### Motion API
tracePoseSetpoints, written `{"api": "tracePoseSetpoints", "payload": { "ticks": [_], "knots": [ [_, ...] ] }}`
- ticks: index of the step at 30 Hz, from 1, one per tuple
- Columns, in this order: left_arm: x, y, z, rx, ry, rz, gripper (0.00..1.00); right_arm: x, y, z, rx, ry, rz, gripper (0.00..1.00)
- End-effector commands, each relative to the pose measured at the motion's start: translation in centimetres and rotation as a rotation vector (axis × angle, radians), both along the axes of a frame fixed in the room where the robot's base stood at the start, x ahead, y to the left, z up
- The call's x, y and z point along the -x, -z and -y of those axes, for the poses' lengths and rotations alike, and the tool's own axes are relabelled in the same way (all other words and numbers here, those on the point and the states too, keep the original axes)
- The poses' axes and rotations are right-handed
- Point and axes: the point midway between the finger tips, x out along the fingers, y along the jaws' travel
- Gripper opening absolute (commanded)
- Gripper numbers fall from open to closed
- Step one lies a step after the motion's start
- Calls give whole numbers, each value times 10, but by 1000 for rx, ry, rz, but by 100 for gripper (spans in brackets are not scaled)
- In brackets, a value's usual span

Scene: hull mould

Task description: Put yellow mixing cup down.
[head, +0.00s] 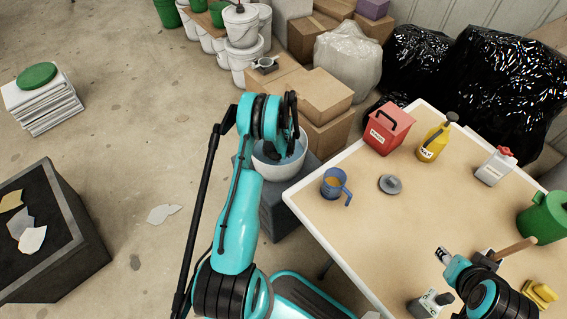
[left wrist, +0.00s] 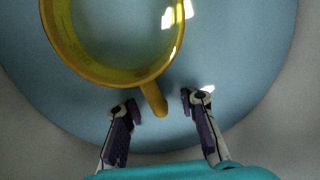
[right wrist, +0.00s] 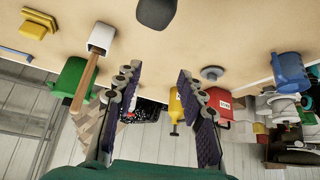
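The yellow mixing cup (left wrist: 118,72) shows from above in the left wrist view, with its handle (left wrist: 153,98) pointing toward my left gripper (left wrist: 161,102). The cup is on a pale blue surface, which appears to be the inside of the white basin (head: 293,170). My left gripper is open, its fingers apart on either side of the handle's end without visible contact. In the head view my arm hides the cup. My right gripper (right wrist: 158,75) is open and empty near the table (head: 292,197).
On the table are a blue mug (head: 333,183), a grey lidded piece (head: 390,184), a red canister (head: 387,128), a yellow bottle (head: 434,142), a white jug (head: 496,167) and a green container (head: 545,217). Cardboard boxes (head: 322,98) stand behind the basin.

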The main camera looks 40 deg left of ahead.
Motion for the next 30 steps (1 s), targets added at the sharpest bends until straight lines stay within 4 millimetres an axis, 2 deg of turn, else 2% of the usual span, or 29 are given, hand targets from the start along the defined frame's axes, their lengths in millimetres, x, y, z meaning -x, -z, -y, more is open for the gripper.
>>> {"api": "tracePoseSetpoints", "payload": {
  "ticks": [5,15,24,26,29,30],
  "knots": [
    [0,-22,0,0,0,0,30,0,-9,0,0,0,0,40],
    [1,-96,-1,0,0,0,30,0,-36,0,0,0,0,40],
    [0,-132,3,-3,-26,7,30,0,-43,0,0,0,0,40],
    [-3,-149,9,-8,-70,19,30,0,-43,0,0,0,0,40],
    [-6,-191,27,-18,-200,57,30,0,-43,0,0,0,0,40],
    [-6,-212,37,-19,-269,77,30,0,-43,0,0,0,0,40]
  ]
}}
